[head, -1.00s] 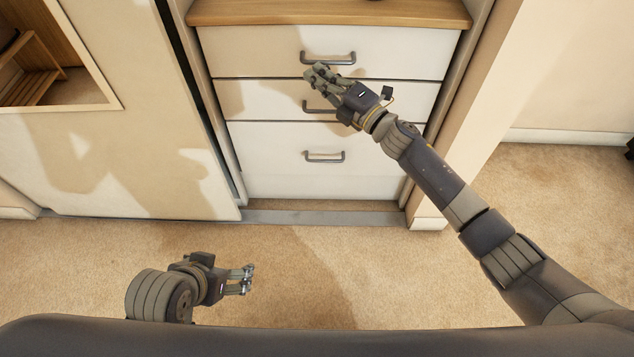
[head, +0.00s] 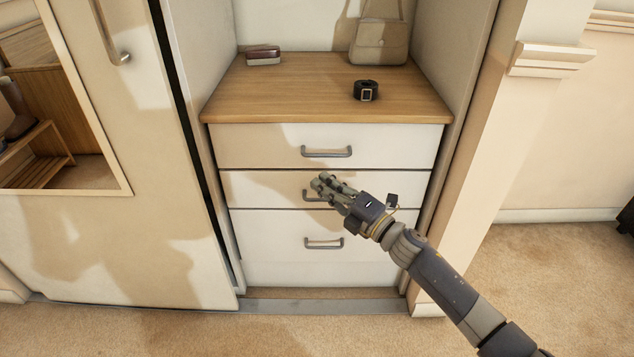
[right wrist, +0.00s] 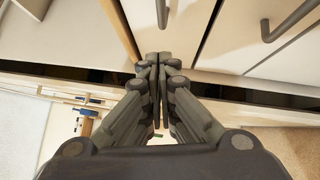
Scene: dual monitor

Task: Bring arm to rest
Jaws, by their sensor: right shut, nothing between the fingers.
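My right arm comes in from the lower right in the head view. Its gripper (head: 325,184) is in front of the white drawer unit (head: 275,225), beside the middle drawer's handle (head: 309,195), which it partly covers. In the right wrist view the right gripper (right wrist: 158,58) has its fingers together with nothing between them. Whether it touches the drawer front cannot be told. All drawers look shut. My left gripper is out of view.
A wooden top (head: 290,90) over the drawers holds a rolled dark belt (head: 366,91), a handbag (head: 379,42) and a small brown-and-white item (head: 263,56). A sliding door (head: 150,200) stands left, a wall post (head: 470,170) right. Carpet (head: 540,270) lies open at the right.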

